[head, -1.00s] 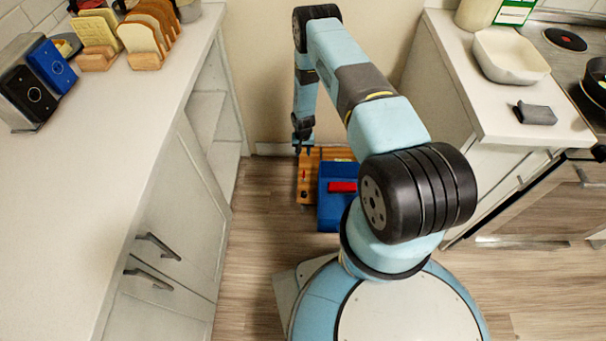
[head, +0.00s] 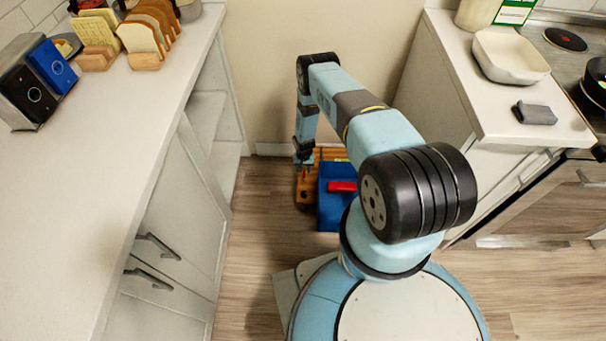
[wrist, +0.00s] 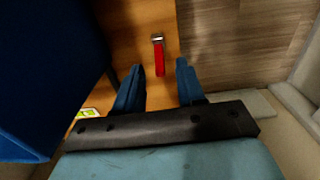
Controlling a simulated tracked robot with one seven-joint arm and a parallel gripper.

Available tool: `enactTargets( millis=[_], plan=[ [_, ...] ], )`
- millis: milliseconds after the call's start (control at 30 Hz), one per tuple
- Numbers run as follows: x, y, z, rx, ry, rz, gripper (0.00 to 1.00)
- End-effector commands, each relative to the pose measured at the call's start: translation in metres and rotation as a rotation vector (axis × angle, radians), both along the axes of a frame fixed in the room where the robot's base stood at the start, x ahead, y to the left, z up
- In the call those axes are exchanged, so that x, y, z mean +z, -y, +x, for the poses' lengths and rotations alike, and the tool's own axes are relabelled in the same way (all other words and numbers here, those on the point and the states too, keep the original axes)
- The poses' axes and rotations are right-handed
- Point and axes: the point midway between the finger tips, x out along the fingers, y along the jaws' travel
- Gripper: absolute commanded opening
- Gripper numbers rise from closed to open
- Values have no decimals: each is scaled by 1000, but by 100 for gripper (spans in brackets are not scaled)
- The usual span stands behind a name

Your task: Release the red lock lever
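The red lock lever (wrist: 159,60) stands out from a wooden board (wrist: 127,25) in the wrist view, with a metal piece at its far end. My gripper (wrist: 160,80) is open, its two blue fingers apart. The lever lies ahead of the gap between the fingertips, and I see no contact. In the head view my gripper (head: 303,163) is low over the left part of the wooden board (head: 304,193). The lever is small and partly hidden there.
A blue box (head: 334,208) with a red part (head: 343,187) on top stands right beside the lever's board. It fills the left of the wrist view (wrist: 45,60). Cabinets flank the floor space, and wood floor (head: 250,230) is clear in front.

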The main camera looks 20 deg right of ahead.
Motion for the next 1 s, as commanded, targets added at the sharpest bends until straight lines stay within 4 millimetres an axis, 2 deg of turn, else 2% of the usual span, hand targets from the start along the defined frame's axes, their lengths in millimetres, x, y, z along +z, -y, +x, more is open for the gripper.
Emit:
enactTargets(
  millis=[100,300,733,767,1000],
  plan=[
    [-16,0,-1,-1,-1,0,39],
    [-32,0,-1,0,0,0,39],
    [-38,0,0,1,0,0,39],
    [-38,0,0,1,0,0,38],
    [-38,0,0,1,0,0,15]
  ],
)
